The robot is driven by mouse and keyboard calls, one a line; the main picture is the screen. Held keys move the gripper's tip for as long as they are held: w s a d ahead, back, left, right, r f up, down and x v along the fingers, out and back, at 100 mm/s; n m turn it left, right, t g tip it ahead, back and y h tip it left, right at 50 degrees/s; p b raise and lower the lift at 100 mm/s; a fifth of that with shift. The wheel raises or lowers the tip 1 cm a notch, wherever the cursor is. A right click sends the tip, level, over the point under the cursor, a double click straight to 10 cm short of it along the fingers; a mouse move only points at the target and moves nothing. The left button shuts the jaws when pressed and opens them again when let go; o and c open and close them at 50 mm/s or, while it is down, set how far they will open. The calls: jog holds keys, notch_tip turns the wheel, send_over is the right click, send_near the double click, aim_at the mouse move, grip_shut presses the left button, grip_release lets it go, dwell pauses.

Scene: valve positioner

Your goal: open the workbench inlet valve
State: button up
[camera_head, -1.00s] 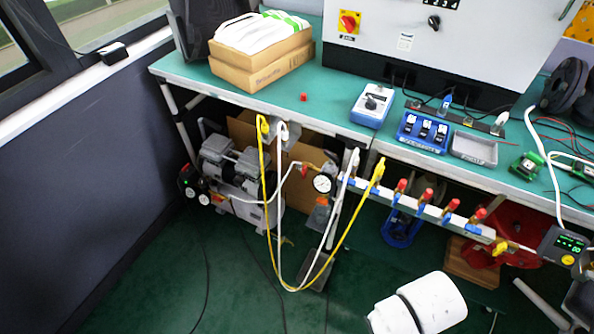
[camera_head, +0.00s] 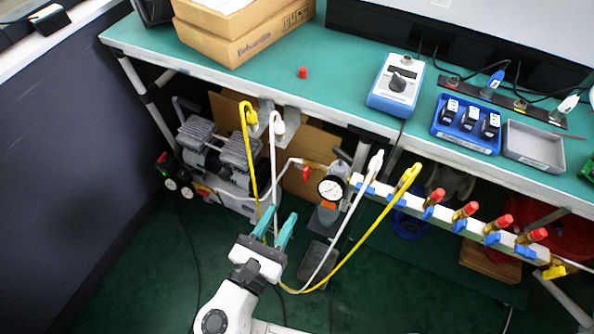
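My gripper (camera_head: 277,222) is in the lower middle, its two teal fingers apart and nothing seen between them. It points up toward the bench front, below the inlet piping. A small red valve handle (camera_head: 306,174) sits on the grey pipe left of the round pressure gauge (camera_head: 331,188). A black handle or knob (camera_head: 342,156) shows just above the gauge. I cannot tell for sure which one is the inlet valve. The white manifold (camera_head: 450,219) runs right from the gauge, with several red-capped brass fittings and blue parts.
A yellow hose (camera_head: 250,150) and a white hose (camera_head: 275,165) hang in loops close to my gripper. The compressor (camera_head: 218,160) stands under the green workbench (camera_head: 340,90). A blue tester (camera_head: 396,86), a blue tray (camera_head: 466,124) and boxes (camera_head: 245,35) are on top.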

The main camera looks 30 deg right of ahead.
aim_at(305, 174)
jog(key=b+x, duration=0.1)
jog(key=x, duration=0.9)
jog(key=shift+d, duration=0.25)
jog(key=shift+c, duration=0.4)
grip_shut()
